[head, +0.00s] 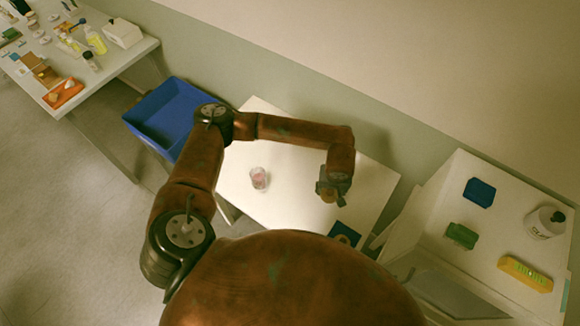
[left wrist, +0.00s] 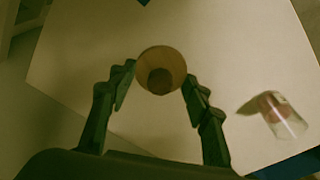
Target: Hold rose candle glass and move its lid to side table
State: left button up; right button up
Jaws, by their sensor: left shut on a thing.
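The rose candle glass (head: 259,178), clear with pinkish contents, stands without a lid on the white table (head: 290,205). It also shows at the right of the left wrist view (left wrist: 284,117). My left gripper (head: 331,190) is above the same table, to the right of the glass and apart from it. It is shut on the round, tan lid (left wrist: 150,56), whose darker round knob shows between the fingertips. In the head view the lid is mostly hidden by the gripper. My right gripper is not in view.
A blue bin (head: 165,115) is left of the table. A dark blue item (head: 344,235) lies at its near right edge. A white cabinet (head: 490,225) at right carries a white bottle (head: 545,222) and coloured boxes. A cluttered table (head: 135,55) stands far left.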

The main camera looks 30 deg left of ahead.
pick_arm(q)
jog(key=s+a+r+n+p, duration=0.2)
jog(key=s+a+r+n, duration=0.15)
jog(key=s+a, duration=0.7)
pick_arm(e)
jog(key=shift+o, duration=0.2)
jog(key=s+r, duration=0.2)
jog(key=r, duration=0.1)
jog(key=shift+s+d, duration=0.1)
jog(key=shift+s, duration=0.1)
pick_arm(q)
jog(key=p, duration=0.3)
send_over(298, 181)
jog(key=s, duration=0.1)
jog(key=shift+y, duration=0.3)
jog(key=f, duration=0.8)
jog(key=shift+s+d+f, duration=0.15)
jog(key=shift+d+f, duration=0.2)
jog(key=shift+a+f, duration=0.1)
jog(key=shift+f, duration=0.1)
jog(key=f, duration=0.1)
jog(key=f+p, duration=0.1)
jog(key=f, duration=0.1)
jog(key=shift+w, duration=0.25)
jog(key=shift+f, duration=0.15)
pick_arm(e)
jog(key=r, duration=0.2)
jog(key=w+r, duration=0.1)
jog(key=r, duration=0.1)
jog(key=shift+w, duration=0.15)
